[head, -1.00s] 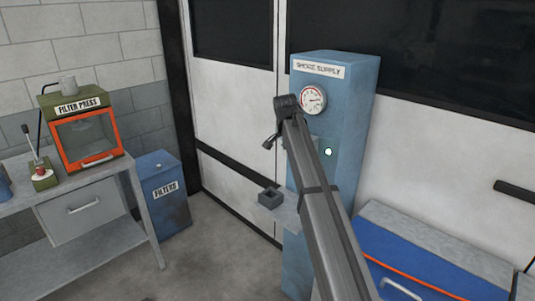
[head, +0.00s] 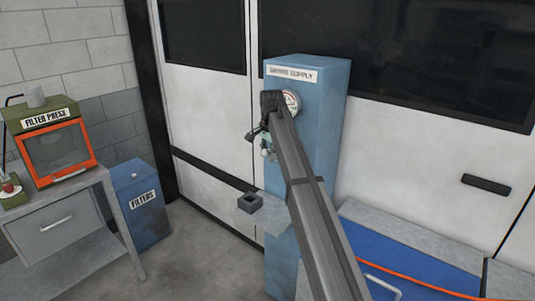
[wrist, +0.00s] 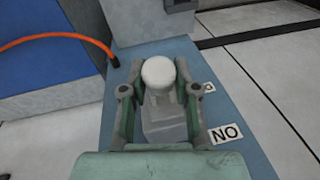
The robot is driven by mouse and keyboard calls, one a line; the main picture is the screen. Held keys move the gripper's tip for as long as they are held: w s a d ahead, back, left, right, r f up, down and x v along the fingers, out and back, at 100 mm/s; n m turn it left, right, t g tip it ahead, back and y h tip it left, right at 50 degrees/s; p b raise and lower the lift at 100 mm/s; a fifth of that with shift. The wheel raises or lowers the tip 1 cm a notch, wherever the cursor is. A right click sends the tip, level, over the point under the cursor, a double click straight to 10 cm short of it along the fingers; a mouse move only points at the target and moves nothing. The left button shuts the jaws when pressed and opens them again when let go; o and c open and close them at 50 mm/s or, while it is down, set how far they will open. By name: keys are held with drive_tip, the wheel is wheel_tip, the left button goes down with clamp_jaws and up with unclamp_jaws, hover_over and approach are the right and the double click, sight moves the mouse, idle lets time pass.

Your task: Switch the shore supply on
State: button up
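The blue shore supply cabinet (head: 325,90) stands upright with a name plate (head: 291,74) and a round gauge (head: 292,100), partly covered by my arm. My gripper (wrist: 160,66) is at the cabinet's front face. In the wrist view a white round knob (wrist: 158,72) on a pale grey lever body (wrist: 165,118) sits between my two fingers. The fingers are spread on either side of it, with narrow gaps seeming to show; contact is unclear. An upside-down ON label (wrist: 226,133) lies to the right. Another label (wrist: 209,88) is partly hidden behind a finger.
A small shelf with a dark square holder (head: 250,202) juts from the cabinet's front. A filter press (head: 50,140) on a bench and a blue filters bin (head: 138,200) are left.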

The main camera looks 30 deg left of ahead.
drive_tip(key=shift+o, duration=1.2)
drive_tip(key=shift+r, duration=0.1)
wheel_tip(320, 180, up, 12)
drive_tip(key=s+d, duration=0.1)
drive_tip(key=shift+s+d+f, duration=0.2)
drive_tip(key=shift+s+d, duration=0.05)
drive_tip(key=shift+s, duration=0.1)
